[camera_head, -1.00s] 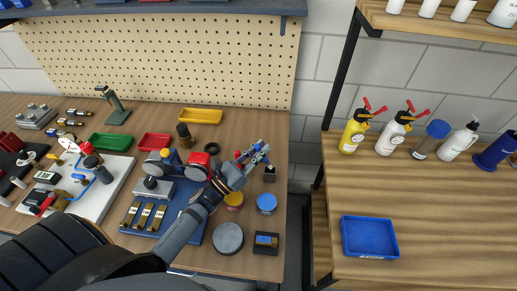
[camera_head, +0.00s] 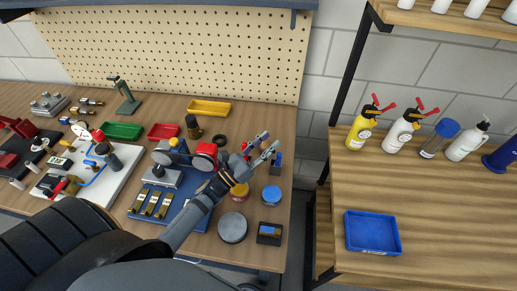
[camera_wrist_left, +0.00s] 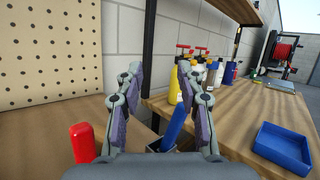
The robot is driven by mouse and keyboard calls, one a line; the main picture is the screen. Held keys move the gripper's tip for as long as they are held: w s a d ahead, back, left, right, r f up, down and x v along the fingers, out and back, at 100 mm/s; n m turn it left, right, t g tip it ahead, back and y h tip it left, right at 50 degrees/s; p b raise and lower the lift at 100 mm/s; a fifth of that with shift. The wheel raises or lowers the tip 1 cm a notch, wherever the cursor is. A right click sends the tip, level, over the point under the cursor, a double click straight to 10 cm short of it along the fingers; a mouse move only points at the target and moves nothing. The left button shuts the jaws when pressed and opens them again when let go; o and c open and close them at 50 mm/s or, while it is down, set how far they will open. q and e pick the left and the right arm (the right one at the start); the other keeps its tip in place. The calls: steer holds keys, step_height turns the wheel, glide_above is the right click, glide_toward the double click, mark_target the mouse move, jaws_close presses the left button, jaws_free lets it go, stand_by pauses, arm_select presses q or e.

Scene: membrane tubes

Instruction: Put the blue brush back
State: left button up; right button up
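The blue brush shows as a blue handle (camera_wrist_left: 175,126) in the left wrist view, leaning slightly, its lower end at a small dark holder (camera_wrist_left: 154,147). In the head view its blue top (camera_head: 278,157) shows at the dark holder (camera_head: 275,169) near the bench's right edge. My left gripper (camera_head: 270,141) is open, its fingertips apart above and left of the holder. The brush's lower end is hidden. My right gripper is not in view.
A blue jar (camera_head: 271,195), a grey disc (camera_head: 232,228) and a dark box (camera_head: 269,234) stand near the bench's right edge. A red-capped thing (camera_wrist_left: 82,142) is left of the gripper. Right of a gap, a shelf holds several bottles and a blue tray (camera_head: 372,232).

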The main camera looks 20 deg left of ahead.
arm_select(q)
steer(key=b+v, duration=0.1)
steer(key=v, duration=0.6)
steer(key=shift+s, duration=0.25)
steer(key=shift+a, duration=0.1)
